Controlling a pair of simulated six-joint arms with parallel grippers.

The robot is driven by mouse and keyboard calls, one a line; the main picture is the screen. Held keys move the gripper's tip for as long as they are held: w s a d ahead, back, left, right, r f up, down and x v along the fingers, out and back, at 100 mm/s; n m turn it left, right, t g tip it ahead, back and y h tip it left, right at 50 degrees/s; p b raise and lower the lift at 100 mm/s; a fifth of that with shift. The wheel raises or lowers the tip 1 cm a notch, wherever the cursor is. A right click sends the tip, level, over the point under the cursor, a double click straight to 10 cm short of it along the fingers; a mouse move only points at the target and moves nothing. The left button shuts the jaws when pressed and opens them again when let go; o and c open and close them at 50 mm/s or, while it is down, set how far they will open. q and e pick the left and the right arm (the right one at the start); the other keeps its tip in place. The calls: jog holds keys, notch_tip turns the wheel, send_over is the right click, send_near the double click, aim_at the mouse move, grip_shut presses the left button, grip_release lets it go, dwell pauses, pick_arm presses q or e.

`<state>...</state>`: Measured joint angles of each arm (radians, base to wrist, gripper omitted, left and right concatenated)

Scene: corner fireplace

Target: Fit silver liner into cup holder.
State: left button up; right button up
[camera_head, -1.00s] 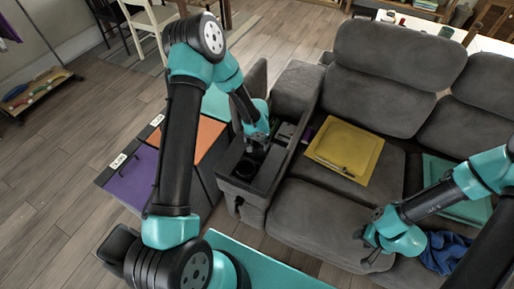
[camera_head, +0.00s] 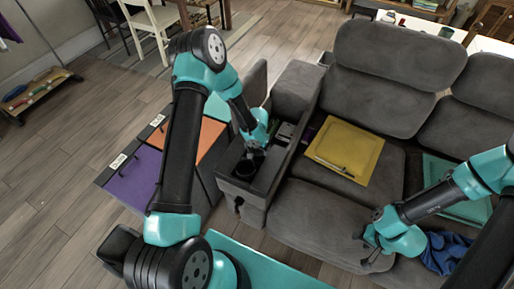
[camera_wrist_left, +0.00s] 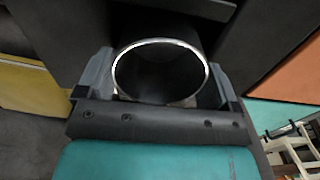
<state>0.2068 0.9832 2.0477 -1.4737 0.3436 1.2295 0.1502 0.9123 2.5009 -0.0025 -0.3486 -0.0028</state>
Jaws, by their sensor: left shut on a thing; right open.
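The silver liner (camera_wrist_left: 160,72) is a round, dark-walled cup with a bright metallic rim, seen from above in the left wrist view. My left gripper (camera_wrist_left: 158,84) is shut on it, one finger on each side. In the head view, my left gripper (camera_head: 253,146) is low over the sofa's console (camera_head: 235,187), where the cup holder is. A dark round shape (camera_head: 246,167) shows just below the gripper; I cannot tell whether it is the liner or the holder, or how deep the liner sits. My right gripper (camera_head: 374,252) is open and empty above the sofa seat.
A yellow folder (camera_head: 345,146) with a pen lies on the seat beside the console. A blue cloth (camera_head: 443,254) lies near my right gripper. A purple and orange topped cabinet (camera_head: 133,181) stands left of the console.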

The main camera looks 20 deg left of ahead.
pick_arm(q)
jog(key=o, duration=0.7)
notch_tip(320, 180, up, 12)
dwell(0.4)
jog(key=shift+r, duration=0.1)
dwell(0.4)
